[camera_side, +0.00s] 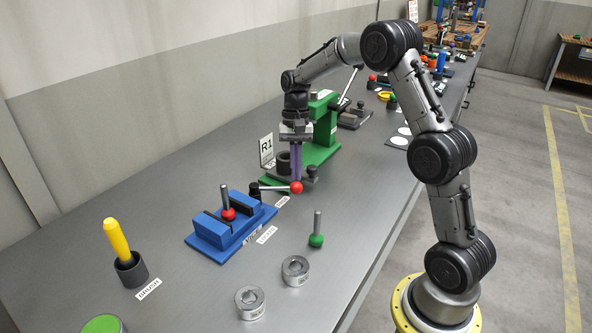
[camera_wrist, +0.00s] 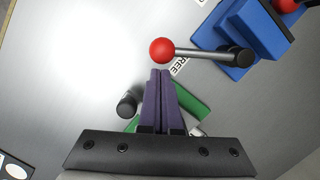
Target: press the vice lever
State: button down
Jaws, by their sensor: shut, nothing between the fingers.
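The blue vice (camera_side: 226,234) sits on the bench and a pin with a red ball (camera_side: 228,214) stands between its jaws. Its lever (camera_side: 275,188) is a grey rod from a black pivot to a red knob, pointing away from the vice beside the FREE label. The lever (camera_wrist: 200,53) also shows in the wrist view, with the blue vice (camera_wrist: 262,30) at upper right. My gripper (camera_side: 297,179) has purple fingers, shut and empty, pointing down close to the red knob. In the wrist view the fingertips (camera_wrist: 160,73) appear just below the knob; contact cannot be told.
A green press (camera_side: 318,130) with a dark cylinder stands behind my gripper. A green-ball pin (camera_side: 317,230) and two grey rings (camera_side: 295,270) lie in front of the vice. A yellow-handled brush (camera_side: 118,240) stands in a dark cup at left. Bare bench lies between them.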

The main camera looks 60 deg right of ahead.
jog(key=shift+s+a+m, duration=0.2)
jog(key=shift+s+m, duration=0.05)
jog(key=shift+m, duration=0.15)
jog(key=shift+s+a, duration=0.1)
jog(key=shift+s, duration=0.05)
jog(key=shift+s+a+m+t, duration=0.3)
jog(key=shift+s+a+m, duration=0.45)
jog(key=shift+m, duration=0.35)
jog(key=a+m, duration=0.2)
jog(key=s+a+m+t, duration=0.1)
jog(key=a+m, duration=0.1)
jog(key=s+a+m, duration=0.1)
jog(key=a+m, duration=0.1)
jog(key=m, duration=0.1)
jog(key=shift+s+a+t, duration=0.15)
jog(key=shift+a+t, duration=0.1)
jog(key=shift+t, duration=0.05)
jog(key=shift+a+m, duration=0.75)
jog(key=shift+m, duration=0.05)
jog(key=shift+w+a, duration=0.2)
jog(key=shift+a, duration=0.45)
jog(key=shift+w+a, duration=0.15)
jog(key=shift+a, duration=0.45)
jog(key=shift+a, duration=0.1)
